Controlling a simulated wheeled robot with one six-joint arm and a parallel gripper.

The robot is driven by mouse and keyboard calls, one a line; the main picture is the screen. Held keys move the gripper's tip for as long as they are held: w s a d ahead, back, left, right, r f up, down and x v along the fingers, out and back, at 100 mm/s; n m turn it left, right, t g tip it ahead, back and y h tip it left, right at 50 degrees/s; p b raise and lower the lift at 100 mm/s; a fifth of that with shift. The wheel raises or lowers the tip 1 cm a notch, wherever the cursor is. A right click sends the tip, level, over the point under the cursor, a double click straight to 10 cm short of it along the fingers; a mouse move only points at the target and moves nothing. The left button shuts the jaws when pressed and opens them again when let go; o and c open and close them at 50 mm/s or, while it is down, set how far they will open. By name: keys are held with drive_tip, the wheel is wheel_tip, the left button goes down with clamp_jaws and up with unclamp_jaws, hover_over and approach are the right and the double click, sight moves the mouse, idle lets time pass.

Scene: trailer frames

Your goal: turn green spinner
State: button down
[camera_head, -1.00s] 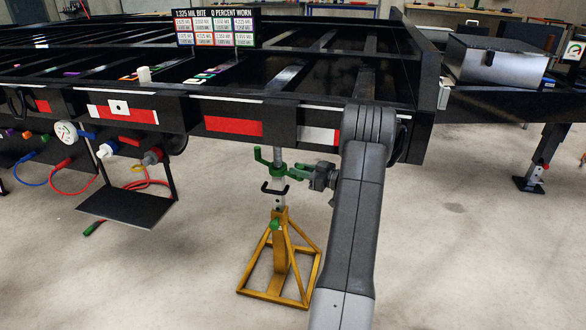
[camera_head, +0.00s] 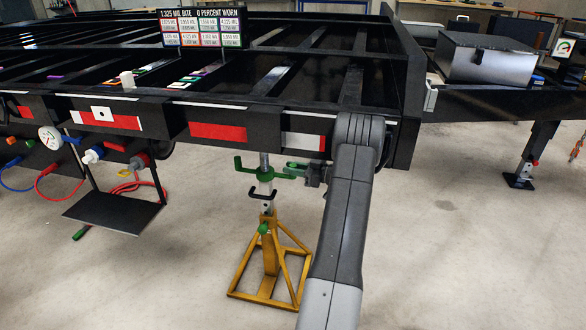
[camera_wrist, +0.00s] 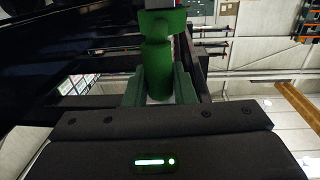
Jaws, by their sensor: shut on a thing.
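The green spinner (camera_head: 262,172) is a crossbar with upturned ends on the grey post of a yellow jack stand (camera_head: 270,262), under the trailer's edge. My gripper (camera_head: 300,168) is at the spinner's right end in the head view. In the wrist view a green upright handle (camera_wrist: 157,70) of the spinner stands between the green fingers of my gripper (camera_wrist: 158,92), which are shut on it. The exact contact is partly hidden by the gripper body.
The black trailer frame (camera_head: 265,105) with red and white strips lies just above the spinner. A black shelf (camera_head: 115,213) hangs at the left. A metal box (camera_head: 487,60) sits at the right. The concrete floor around the stand is clear.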

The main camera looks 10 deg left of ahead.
drive_tip(key=shift+r, duration=0.1)
drive_tip(key=c, duration=1.3)
unclamp_jaws()
drive_tip(key=shift+o, duration=0.2)
drive_tip(key=s+d+p, duration=0.2)
drive_tip(key=d, duration=1.1)
drive_tip(key=shift+s+d+p, duration=0.2)
drive_tip(key=shift+d+p, duration=0.05)
drive_tip(key=shift+p, duration=0.05)
drive_tip(key=a+b, duration=0.1)
drive_tip(key=a, duration=0.3)
drive_tip(key=w+a, duration=0.1)
drive_tip(key=a, duration=0.4)
drive_tip(key=w+a+b, duration=0.1)
drive_tip(key=a, duration=0.3)
drive_tip(key=shift+w+a+b, duration=0.2)
drive_tip(key=shift+a+b, duration=0.1)
drive_tip(key=shift+b, duration=0.05)
drive_tip(key=shift+s, duration=0.15)
